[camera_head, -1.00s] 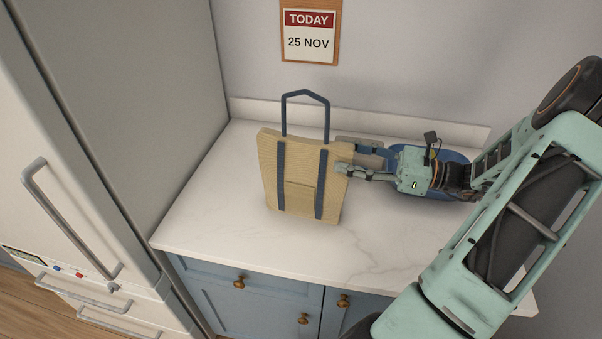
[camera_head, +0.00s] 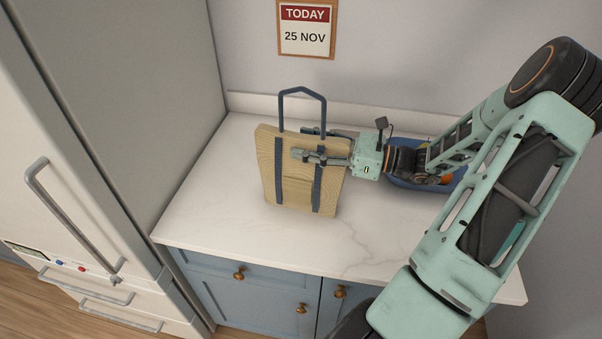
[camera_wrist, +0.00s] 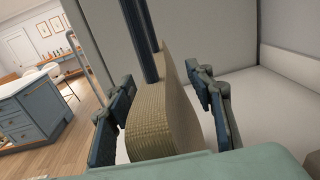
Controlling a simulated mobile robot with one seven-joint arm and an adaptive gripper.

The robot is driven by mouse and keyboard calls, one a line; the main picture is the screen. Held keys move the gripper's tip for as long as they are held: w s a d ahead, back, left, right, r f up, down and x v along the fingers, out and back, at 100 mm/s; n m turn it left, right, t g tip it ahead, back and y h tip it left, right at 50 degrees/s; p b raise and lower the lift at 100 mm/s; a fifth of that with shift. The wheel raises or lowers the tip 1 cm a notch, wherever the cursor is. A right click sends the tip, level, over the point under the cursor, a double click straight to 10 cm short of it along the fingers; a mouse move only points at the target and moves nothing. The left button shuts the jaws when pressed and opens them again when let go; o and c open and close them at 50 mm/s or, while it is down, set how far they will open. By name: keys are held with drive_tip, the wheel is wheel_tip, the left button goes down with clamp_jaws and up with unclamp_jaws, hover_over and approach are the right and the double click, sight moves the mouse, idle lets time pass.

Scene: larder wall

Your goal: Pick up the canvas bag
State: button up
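The canvas bag (camera_head: 297,188) is tan with dark blue straps and a tall blue handle loop. It stands upright on the white marble counter. My gripper (camera_head: 303,143) reaches in from the right near the bag's upper part, with one finger in front of the bag and the other behind it. In the wrist view, the bag's narrow side (camera_wrist: 165,115) lies between the two spread fingers of my gripper (camera_wrist: 165,100). Gaps show beside the bag, so the gripper is open around it. The far fingertip is mostly hidden behind the bag in the head view.
A fridge (camera_head: 75,190) stands to the left of the counter (camera_head: 230,215). A calendar (camera_head: 306,29) hangs on the back wall. The counter's front is clear.

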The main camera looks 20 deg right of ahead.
clamp_jaws()
drive_tip(key=shift+r, duration=0.2)
idle(0.5)
